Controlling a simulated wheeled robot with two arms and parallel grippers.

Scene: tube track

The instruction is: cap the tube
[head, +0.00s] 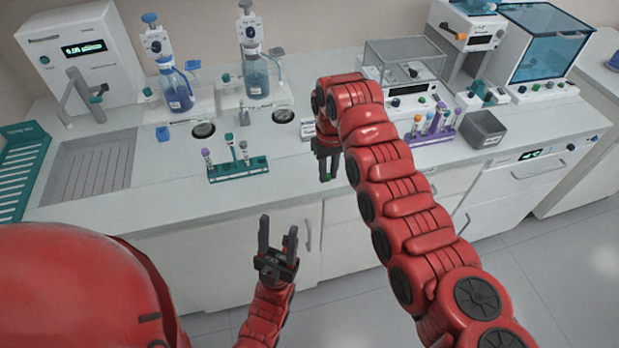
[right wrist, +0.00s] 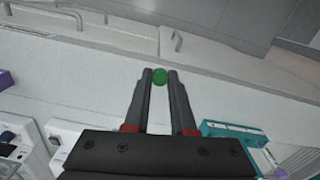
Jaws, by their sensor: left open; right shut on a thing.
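My right gripper (head: 327,158) is shut on a small green cap (head: 327,179), held at its fingertips above the front edge of the counter. The right wrist view shows the same green cap (right wrist: 160,76) between the fingertips. My left gripper (head: 278,237) is open and empty, in front of the counter and lower left of the right one. A teal rack (head: 240,172) with a few upright tubes stands on the counter, left of the right gripper. One tube (head: 206,156) there has a purple top. I cannot tell which tube is uncapped. A teal rack corner also shows in the right wrist view (right wrist: 235,130).
A purple rack (head: 432,134) with several tubes and a grey bin (head: 483,129) stand at the right. Dispenser bottles (head: 176,91) stand at the back, a sink drainboard (head: 90,168) at the left. The counter around the teal rack is mostly clear.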

